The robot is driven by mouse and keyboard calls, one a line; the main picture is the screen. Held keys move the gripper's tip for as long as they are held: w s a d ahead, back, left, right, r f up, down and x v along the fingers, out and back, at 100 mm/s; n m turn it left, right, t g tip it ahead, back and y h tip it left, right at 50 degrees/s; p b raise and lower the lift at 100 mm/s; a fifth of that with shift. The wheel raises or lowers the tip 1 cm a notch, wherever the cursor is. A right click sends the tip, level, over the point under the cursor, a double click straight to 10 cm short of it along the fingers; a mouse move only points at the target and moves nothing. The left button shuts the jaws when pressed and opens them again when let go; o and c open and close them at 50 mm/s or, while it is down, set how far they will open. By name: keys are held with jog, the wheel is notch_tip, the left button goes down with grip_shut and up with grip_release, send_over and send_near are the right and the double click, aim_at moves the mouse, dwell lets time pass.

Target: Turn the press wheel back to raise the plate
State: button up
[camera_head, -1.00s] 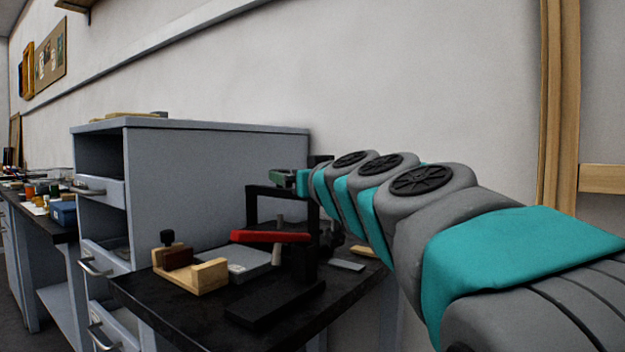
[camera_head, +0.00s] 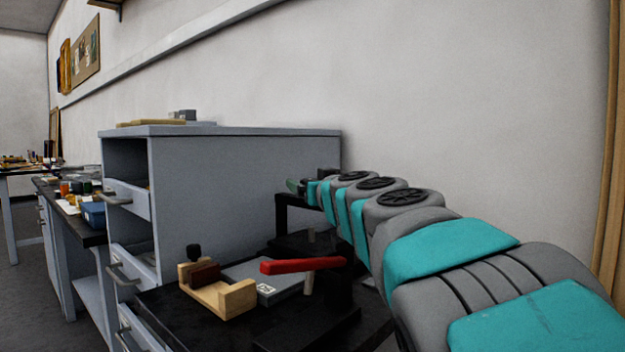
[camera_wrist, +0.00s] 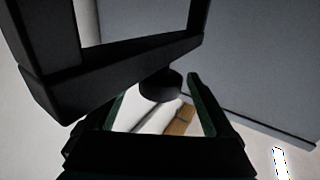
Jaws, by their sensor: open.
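The press shows in the head view as a black frame (camera_head: 282,216) on the dark bench, beside the grey cabinet. My gripper (camera_head: 297,187) is at the top of this frame, reaching in from the right. In the wrist view the frame (camera_wrist: 130,60) fills the upper left, and my gripper (camera_wrist: 160,105) shows two dark green fingers spread apart. A short dark round stub (camera_wrist: 161,84) under the frame's bar appears between or just beyond the fingertips; contact cannot be told. I cannot make out a whole wheel. The plate is not clearly visible; my arm hides part of the press.
A red-handled lever tool (camera_head: 302,265) stands in front of the press. A wooden clamp-like block (camera_head: 218,295) and a grey labelled box (camera_head: 262,282) lie left of it. The grey cabinet (camera_head: 240,185) rises behind, with open drawers at its left. The wall is close behind.

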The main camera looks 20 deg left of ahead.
jog(key=c, duration=1.4)
jog(key=shift+w+f+n+g+y+b, duration=0.15)
jog(key=shift+n+g+y+b, duration=0.3)
jog(key=shift+b, duration=0.45)
